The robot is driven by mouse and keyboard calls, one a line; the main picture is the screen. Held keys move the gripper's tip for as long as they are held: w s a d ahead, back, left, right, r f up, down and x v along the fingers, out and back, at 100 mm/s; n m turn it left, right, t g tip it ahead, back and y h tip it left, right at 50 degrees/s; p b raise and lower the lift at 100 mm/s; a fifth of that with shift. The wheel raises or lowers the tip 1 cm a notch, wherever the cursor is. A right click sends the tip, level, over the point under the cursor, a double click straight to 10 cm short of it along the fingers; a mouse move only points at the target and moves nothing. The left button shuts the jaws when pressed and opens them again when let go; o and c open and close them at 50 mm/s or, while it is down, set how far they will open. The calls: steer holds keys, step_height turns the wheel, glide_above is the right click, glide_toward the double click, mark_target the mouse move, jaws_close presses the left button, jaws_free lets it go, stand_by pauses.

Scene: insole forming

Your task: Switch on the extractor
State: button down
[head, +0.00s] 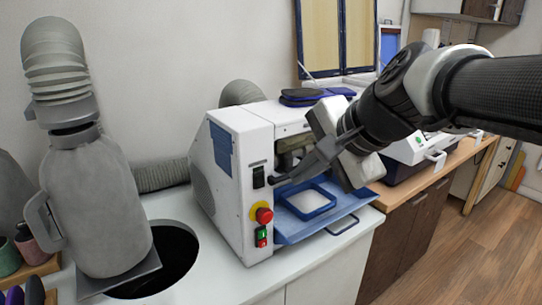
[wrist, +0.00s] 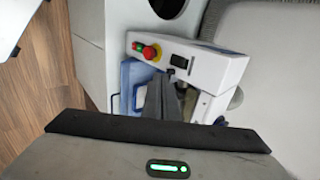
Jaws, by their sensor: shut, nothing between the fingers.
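A white machine (head: 236,195) stands on the counter; it also shows in the wrist view (wrist: 214,67). Its front panel carries a black rocker switch (head: 258,177), a red stop button on a yellow base (head: 264,215) and a green-and-red switch (head: 262,237) below. In the wrist view the black switch (wrist: 179,62) and red button (wrist: 150,52) are visible. I cannot tell which part is labelled as the extractor. My gripper (head: 274,181) is shut and empty, its tips just right of the black switch in the head view. Whether they touch the panel is unclear. The fingers (wrist: 162,88) also show in the wrist view.
A blue tray (head: 318,219) with a blue frame juts from the machine's front, below my gripper. At left, a grey jug-shaped vessel with a ribbed hose (head: 90,195) stands by a round dark opening (head: 165,262). Dark blue pads (head: 305,97) lie on the machine's top.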

mark_target(260, 181)
steer(key=shift+s+r, duration=0.1)
steer(key=w+a+r+b+x, duration=0.1)
steer(key=x, duration=1.2)
steer(key=shift+w+r, duration=0.3)
steer(key=shift+a, duration=0.1)
